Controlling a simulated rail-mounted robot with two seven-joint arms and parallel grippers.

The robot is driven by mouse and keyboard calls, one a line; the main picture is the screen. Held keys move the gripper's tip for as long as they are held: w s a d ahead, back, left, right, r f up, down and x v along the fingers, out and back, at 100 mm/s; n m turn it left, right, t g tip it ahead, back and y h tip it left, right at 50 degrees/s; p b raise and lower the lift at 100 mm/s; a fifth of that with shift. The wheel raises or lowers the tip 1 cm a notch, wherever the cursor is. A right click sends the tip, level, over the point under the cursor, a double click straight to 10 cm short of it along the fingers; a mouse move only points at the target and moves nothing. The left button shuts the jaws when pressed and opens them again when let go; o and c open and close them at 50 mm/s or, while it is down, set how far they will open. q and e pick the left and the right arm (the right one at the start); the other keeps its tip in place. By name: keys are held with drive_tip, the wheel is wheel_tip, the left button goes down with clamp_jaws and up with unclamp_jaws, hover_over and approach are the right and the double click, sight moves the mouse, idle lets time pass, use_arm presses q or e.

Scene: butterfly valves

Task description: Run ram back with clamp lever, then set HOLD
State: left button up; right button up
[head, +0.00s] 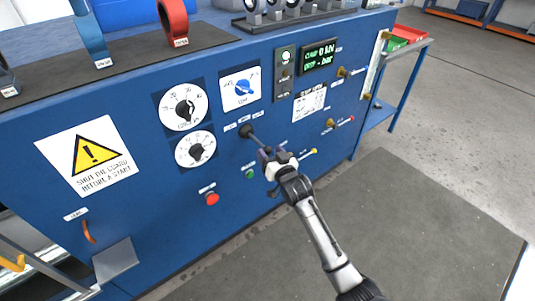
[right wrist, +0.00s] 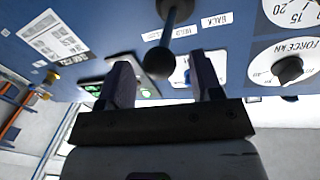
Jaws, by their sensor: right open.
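The clamp lever (head: 256,140) sticks out of the blue panel from a dark round base, below the white plate with a blue selector knob (head: 242,87). In the right wrist view, which is upside down, the lever's black ball knob (right wrist: 158,62) appears between the fingertips. Small labels reading HOLD (right wrist: 186,31) and BACK (right wrist: 217,19) sit beside the lever. My right gripper (head: 272,157) is open at the lever's end, not closed on it; I cannot tell whether it touches. My left gripper is not in view.
Two force dials (head: 183,108) are left of the lever. A display (head: 319,57) reads 0 kN. A red button (head: 212,199) and a green button (head: 250,173) sit below; small yellow-tipped handles (head: 330,123) are to the right. The floor in front is clear.

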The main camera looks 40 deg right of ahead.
drive_tip(key=shift+b+x, duration=0.3)
drive_tip(key=shift+x, duration=0.8)
drive_tip(key=shift+c, duration=0.4)
clamp_jaws()
drive_tip(key=shift+r, duration=0.1)
